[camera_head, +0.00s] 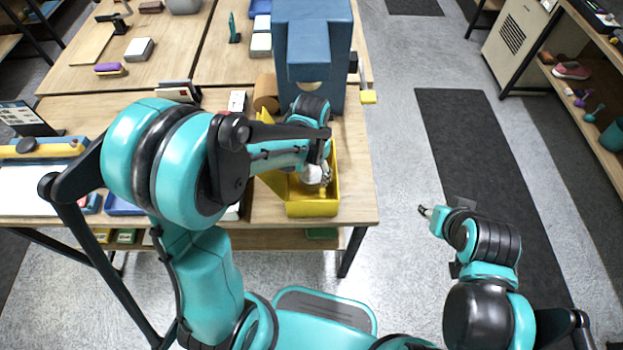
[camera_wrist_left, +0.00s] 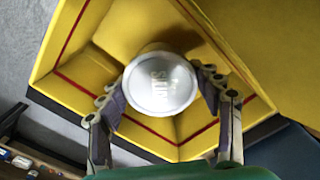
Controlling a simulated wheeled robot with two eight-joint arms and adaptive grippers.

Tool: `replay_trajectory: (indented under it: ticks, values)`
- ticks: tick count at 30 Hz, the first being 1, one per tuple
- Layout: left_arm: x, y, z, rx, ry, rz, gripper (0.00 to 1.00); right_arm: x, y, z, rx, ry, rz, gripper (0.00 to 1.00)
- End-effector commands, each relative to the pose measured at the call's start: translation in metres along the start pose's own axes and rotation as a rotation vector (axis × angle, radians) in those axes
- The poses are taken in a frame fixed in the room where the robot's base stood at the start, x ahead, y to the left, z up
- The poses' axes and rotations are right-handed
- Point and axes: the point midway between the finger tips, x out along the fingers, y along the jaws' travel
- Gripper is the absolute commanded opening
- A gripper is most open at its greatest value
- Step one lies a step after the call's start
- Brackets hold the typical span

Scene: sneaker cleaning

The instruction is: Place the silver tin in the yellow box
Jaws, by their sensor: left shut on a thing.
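The silver tin (camera_wrist_left: 160,83) shows its round lid in the left wrist view, between the fingers of my left gripper (camera_wrist_left: 160,95). My left gripper is shut on it. In the head view the tin (camera_head: 313,173) is a small pale shape partly hidden by my left gripper (camera_head: 322,172). The yellow box (camera_head: 312,209) stands near the right end of the table, and the gripper and tin are over its opening. Its yellow inner walls (camera_wrist_left: 85,73) surround the tin in the left wrist view. I cannot tell whether the tin touches the box floor. My right gripper (camera_head: 427,211) is right of the table, its fingers unclear.
A tall blue block-shaped unit (camera_head: 313,50) stands right behind the yellow box. A brown cylinder (camera_head: 265,92) is beside it. The wooden table's (camera_head: 365,200) right edge is close to the box. The floor right of the table is clear around a dark mat (camera_head: 480,130).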

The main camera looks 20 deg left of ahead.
Motion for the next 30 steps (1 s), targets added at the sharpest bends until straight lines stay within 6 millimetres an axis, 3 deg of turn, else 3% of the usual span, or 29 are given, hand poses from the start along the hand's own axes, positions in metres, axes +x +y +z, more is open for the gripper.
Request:
replay_trajectory:
  ticks: [5, 16, 17, 19, 30]
  values:
    - [0.027, 0.000, 0.000, 0.000, 0.000, 0.000, 0.32, 0.010, 0.000, 0.007, 0.000, 0.000, 0.000, 0.40]
    - [0.031, 0.000, 0.000, 0.000, 0.000, 0.000, 0.32, 0.012, 0.000, 0.009, 0.000, 0.000, 0.000, 0.40]
    - [0.030, 0.000, 0.000, 0.000, 0.000, 0.000, 0.69, 0.011, 0.000, 0.008, 0.000, 0.000, 0.000, 0.40]
    - [0.030, 0.000, 0.000, 0.000, 0.000, 0.000, 0.85, 0.011, 0.000, 0.008, 0.000, 0.000, 0.000, 0.40]
    - [0.026, 0.000, 0.000, 0.000, 0.000, 0.000, 0.85, 0.008, 0.000, 0.006, 0.000, 0.000, 0.000, 0.40]
